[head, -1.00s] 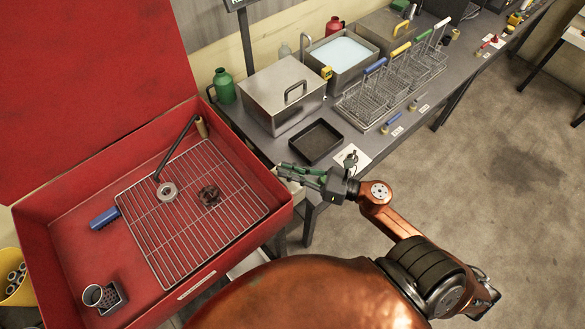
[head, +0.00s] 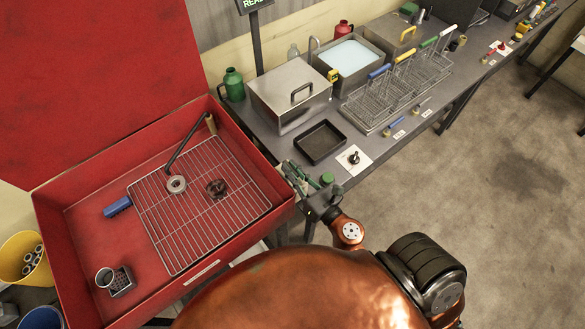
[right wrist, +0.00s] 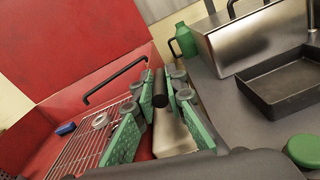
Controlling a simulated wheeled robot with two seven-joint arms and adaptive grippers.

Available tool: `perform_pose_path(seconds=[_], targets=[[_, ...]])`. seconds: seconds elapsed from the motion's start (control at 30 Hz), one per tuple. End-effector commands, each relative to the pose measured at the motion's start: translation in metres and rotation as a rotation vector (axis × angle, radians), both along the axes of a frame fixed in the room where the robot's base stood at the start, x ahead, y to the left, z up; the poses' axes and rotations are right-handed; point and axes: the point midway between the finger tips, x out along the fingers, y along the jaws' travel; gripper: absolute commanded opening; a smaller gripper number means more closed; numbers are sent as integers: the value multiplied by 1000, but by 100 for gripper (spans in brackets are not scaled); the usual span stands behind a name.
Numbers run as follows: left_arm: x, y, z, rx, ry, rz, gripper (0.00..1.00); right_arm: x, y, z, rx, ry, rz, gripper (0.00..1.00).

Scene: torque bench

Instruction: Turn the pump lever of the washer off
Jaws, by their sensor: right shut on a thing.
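The red washer (head: 75,228) stands open at the left, with a wire rack (head: 192,240) inside. My right gripper (head: 293,174) is at the washer's right wall, beside the bench edge. In the right wrist view its green fingers (right wrist: 158,105) are closed around a dark cylindrical grip (right wrist: 160,88), which looks like the pump lever. The lever's lower part and pivot are hidden by the fingers, so its exact angle cannot be told. My left gripper is not in view.
A grey bench (head: 375,160) runs along the wall to the right. It carries a lidded steel tank (head: 290,90), a black tray (head: 320,142), a green bottle (head: 233,84) and wire baskets (head: 400,85). A green round cap (right wrist: 305,150) is close to my gripper. The floor at the right is clear.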

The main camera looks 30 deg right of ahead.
Motion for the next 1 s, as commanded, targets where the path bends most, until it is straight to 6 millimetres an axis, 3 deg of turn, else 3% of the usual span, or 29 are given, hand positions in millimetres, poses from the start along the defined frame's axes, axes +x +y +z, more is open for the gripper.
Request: perform_pose_path(seconds=[0.33, 0.37, 0.6, 1.0], targets=[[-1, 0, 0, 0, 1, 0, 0, 0, 1, -2, 2, 3, 1, 0], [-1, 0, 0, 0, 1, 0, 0, 0, 1, -2, 2, 3, 1, 12], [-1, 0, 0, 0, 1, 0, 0, 0, 0, -1, 2, 2, -2, 29], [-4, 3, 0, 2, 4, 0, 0, -3, 0, -1, 3, 1, -3, 29]])
